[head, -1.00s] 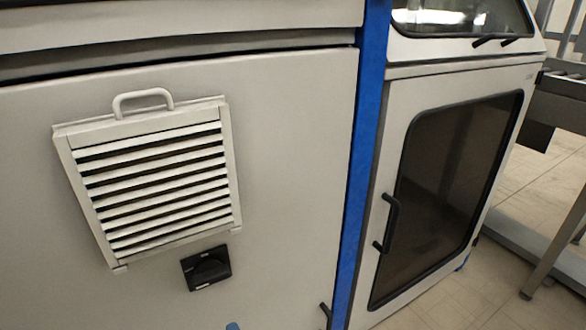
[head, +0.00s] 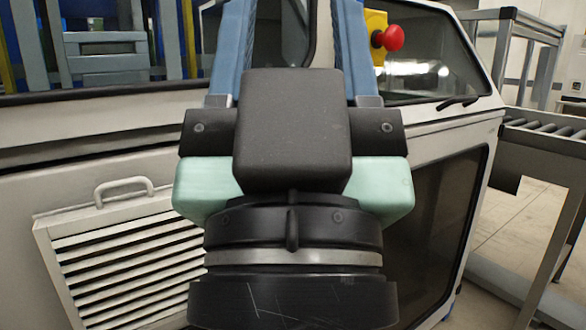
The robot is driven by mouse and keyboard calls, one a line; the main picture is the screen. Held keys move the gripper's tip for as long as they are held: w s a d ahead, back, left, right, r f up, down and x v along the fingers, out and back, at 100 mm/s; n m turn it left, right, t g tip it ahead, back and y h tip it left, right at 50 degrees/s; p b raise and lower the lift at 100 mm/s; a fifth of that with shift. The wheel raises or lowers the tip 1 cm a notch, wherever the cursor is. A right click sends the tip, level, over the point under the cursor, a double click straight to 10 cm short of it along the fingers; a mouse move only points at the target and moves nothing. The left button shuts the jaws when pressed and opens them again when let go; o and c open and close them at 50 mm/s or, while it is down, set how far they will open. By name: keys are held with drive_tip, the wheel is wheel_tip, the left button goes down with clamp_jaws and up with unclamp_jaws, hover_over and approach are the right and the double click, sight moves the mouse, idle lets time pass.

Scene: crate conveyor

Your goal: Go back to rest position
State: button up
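My gripper (head: 295,35) fills the middle of the head view, pointing up and away from the camera. It has a dark body, pale green side parts and two blue-grey fingers. The fingers stand wide apart, and I see nothing held between them. Their tips run past the top edge of the picture, so they are hidden. The gripper is in front of a light grey machine cabinet (head: 110,165) and covers part of it.
A louvred vent with a handle (head: 125,255) is at lower left. A red emergency button (head: 390,38) on a yellow box is at upper right. A dark-windowed door (head: 440,215) and a roller conveyor (head: 545,135) lie at right. Bare floor (head: 510,225) shows beneath the conveyor.

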wheel_tip(320, 180, up, 32)
drive_tip(key=p, duration=3)
drive_tip(key=shift+r+p, duration=0.25)
drive_tip(key=shift+p, duration=0.1)
drive_tip(key=shift+a, duration=0.1)
